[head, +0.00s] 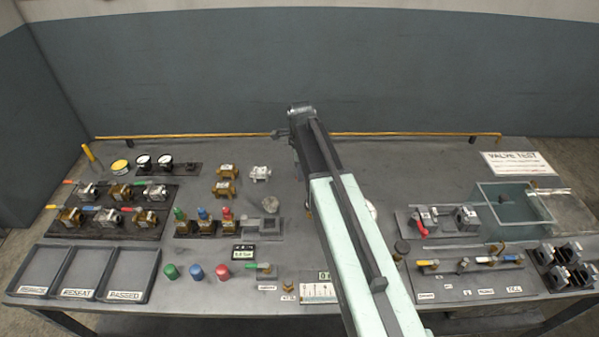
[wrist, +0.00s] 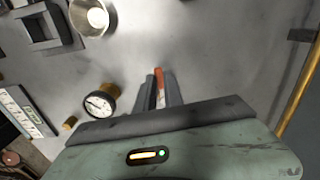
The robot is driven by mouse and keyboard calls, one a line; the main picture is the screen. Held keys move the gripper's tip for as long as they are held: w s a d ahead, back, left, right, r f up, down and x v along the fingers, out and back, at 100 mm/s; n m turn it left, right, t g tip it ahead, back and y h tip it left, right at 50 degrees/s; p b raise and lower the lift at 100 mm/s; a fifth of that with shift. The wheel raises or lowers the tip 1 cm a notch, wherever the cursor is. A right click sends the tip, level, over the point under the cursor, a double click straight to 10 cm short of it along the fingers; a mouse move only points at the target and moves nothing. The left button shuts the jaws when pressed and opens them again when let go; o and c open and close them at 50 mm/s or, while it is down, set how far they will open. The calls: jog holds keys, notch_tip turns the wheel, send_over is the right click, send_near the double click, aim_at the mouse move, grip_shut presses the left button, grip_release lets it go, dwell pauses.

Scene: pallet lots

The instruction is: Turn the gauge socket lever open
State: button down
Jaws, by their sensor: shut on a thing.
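My gripper (wrist: 160,92) is shut on a narrow red-and-white thing (wrist: 160,80), seen between its fingers in the wrist view; I cannot tell whether it is a lever. I cannot tell which lever is the gauge socket's. A round white-faced gauge (wrist: 100,105) lies left of my gripper in the wrist view.
A metal cup (wrist: 90,16) is at the top of the wrist view, and a brass rail (wrist: 300,88) runs at right. Trays (head: 133,270) and racks of valves fill the bench's left. A clear tank (head: 515,210) stands at right. The rear middle is mostly bare.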

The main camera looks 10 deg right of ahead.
jog(key=n, duration=0.2)
jog(key=s+n, duration=0.1)
jog(key=n, duration=0.1)
jog(key=shift+s, duration=0.2)
jog(key=n, duration=0.2)
jog(key=s+d+n, duration=0.1)
jog(key=n, duration=0.1)
jog(key=shift+s+n, duration=0.2)
jog(key=shift+n, duration=0.2)
jog(key=n, duration=0.3)
jog(key=shift+s+d+n, duration=0.3)
jog(key=shift+s+d, duration=0.1)
jog(key=shift+s+d+n, duration=0.15)
jog(key=shift+d+n, duration=0.25)
jog(key=shift+n, duration=0.75)
jog(key=shift+s+d+n, duration=0.1)
jog(key=shift+d+n, duration=0.25)
jog(key=shift+n, duration=0.8)
jog(key=c, duration=1.5)
grip_release()
jog(key=shift+o, duration=0.2)
jog(key=shift+r, duration=0.1)
